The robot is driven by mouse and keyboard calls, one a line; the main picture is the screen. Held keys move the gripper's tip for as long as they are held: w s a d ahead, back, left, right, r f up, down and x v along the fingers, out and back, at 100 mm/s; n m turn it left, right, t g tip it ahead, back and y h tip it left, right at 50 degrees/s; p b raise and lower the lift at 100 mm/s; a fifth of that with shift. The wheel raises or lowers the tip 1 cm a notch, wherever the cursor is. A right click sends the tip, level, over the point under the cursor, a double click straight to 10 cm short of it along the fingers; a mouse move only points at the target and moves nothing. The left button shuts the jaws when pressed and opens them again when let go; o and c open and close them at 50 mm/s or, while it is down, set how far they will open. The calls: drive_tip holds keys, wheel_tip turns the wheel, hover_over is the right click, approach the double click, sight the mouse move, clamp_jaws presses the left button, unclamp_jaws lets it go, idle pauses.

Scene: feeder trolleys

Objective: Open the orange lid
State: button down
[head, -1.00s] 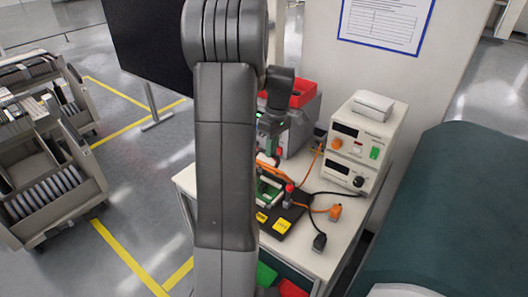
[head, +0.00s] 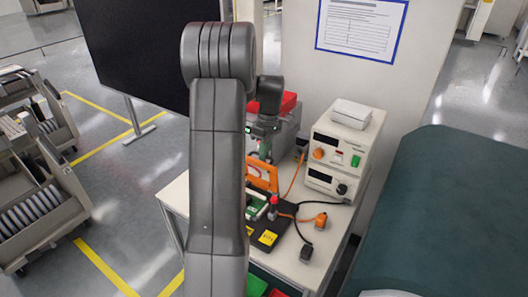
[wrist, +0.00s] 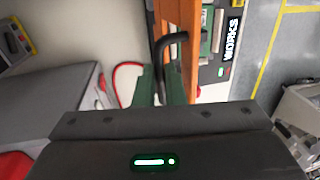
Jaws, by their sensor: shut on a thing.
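The orange lid (head: 262,177) stands steeply raised over the black fixture (head: 268,237) on the trolley top, partly hidden behind my arm. In the wrist view the lid (wrist: 190,45) shows as a narrow orange band, nearly edge-on. A black bar handle (wrist: 171,42) projects from its left side. My gripper (head: 264,152) is at the lid's upper part. Its green fingers (wrist: 162,84) are shut on the black handle. The fixture holds a green board (head: 256,208), and a red-tipped post (head: 273,201) stands beside it.
A power supply (head: 340,150) with cables and an orange connector (head: 320,220) stands to the right. A grey box with a red bin (head: 288,103) is behind the gripper. A teal padded surface (head: 450,220) fills the right side.

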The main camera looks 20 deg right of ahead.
drive_tip(key=shift+s+f, duration=0.15)
drive_tip(key=shift+f, duration=0.25)
drive_tip(key=c, duration=1.6)
unclamp_jaws()
drive_tip(key=shift+c, duration=0.2)
drive_tip(key=shift+o, duration=0.7)
drive_tip(key=shift+r, duration=0.15)
drive_tip(key=shift+r, duration=0.1)
wheel_tip(320, 180, up, 13)
drive_tip(key=w+d+b, duration=0.1)
drive_tip(key=d, duration=0.1)
drive_tip(key=shift+w+r+b, duration=0.2)
drive_tip(key=shift+w+b, duration=0.1)
drive_tip(key=shift+w, duration=0.1)
drive_tip(key=shift+c, duration=0.4)
